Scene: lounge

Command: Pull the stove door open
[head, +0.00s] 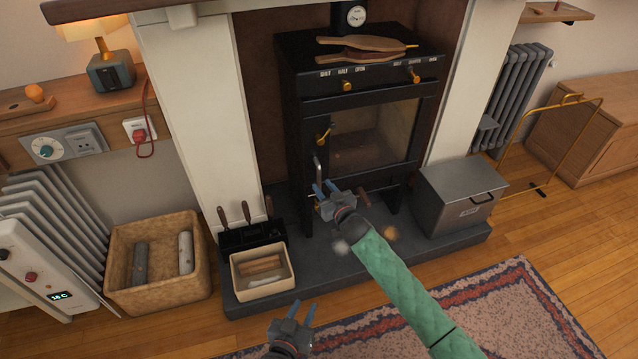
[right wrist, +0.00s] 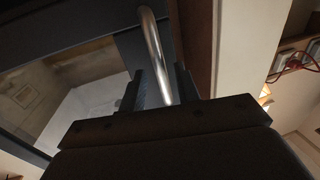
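The black stove (head: 355,95) stands in the fireplace, and its glass-fronted door (head: 375,137) looks shut. A silver bar handle (head: 318,164) is at the door's left side. My right gripper (head: 324,188) is at the lower end of this handle. In the right wrist view the handle (right wrist: 155,50) runs down between the two fingers of the right gripper (right wrist: 160,90), with some gap beside it, so the fingers look open around it. My left gripper (head: 302,313) is open and empty, low in the head view above the floor and rug edge.
A grey metal box (head: 460,195) stands right of the stove on the dark hearth (head: 350,262). A tray of kindling (head: 262,272) and a tool stand (head: 248,232) are on the left. A log basket (head: 160,262) is further left. Bellows (head: 360,50) lie on the stove top.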

